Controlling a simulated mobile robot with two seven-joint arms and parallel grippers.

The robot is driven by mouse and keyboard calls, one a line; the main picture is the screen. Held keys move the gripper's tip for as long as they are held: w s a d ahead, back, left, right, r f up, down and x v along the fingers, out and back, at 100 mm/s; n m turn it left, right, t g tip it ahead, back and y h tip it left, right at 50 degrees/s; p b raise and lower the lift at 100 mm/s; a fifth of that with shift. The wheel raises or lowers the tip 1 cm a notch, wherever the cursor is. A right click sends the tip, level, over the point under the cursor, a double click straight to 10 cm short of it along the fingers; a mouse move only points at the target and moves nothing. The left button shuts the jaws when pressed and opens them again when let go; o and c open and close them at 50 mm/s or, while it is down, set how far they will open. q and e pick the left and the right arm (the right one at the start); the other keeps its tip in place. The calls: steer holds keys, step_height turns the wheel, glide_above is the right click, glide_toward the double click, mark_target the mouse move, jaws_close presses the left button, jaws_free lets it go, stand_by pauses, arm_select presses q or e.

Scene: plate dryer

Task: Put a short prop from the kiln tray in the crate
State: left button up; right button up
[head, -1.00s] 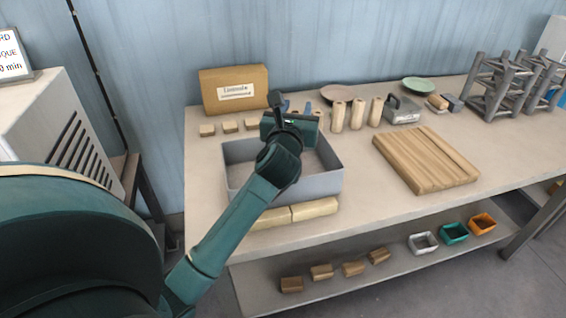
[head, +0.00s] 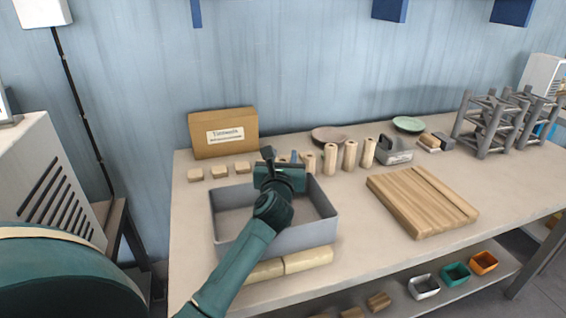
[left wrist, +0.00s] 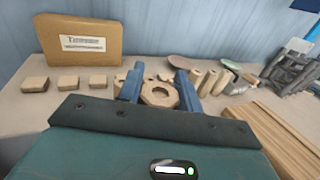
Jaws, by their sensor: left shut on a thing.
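My left gripper (left wrist: 160,88) is shut on a tan, ring-shaped short prop (left wrist: 147,93), seen between its two blue fingers in the left wrist view. In the head view the gripper (head: 283,157) is over the far side of the grey, open-topped crate (head: 228,242), and its own arm hides part of the crate. Several tall tan props (head: 330,160) stand upright on the table just right of the gripper. I cannot make out a separate kiln tray. My right gripper is not in view.
A labelled cardboard box (head: 223,135) and small tan blocks (head: 219,171) are at the back left. Two long tan bars (head: 308,260) lie before the crate. A slatted wooden board (head: 420,200) is to the right, with a metal-handled tool (head: 396,150) behind it.

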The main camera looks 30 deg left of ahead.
arm_select(q)
steer(key=shift+f, duration=0.15)
steer(key=shift+f, duration=0.4)
steer(key=o, duration=1)
steer(key=shift+o, duration=0.2)
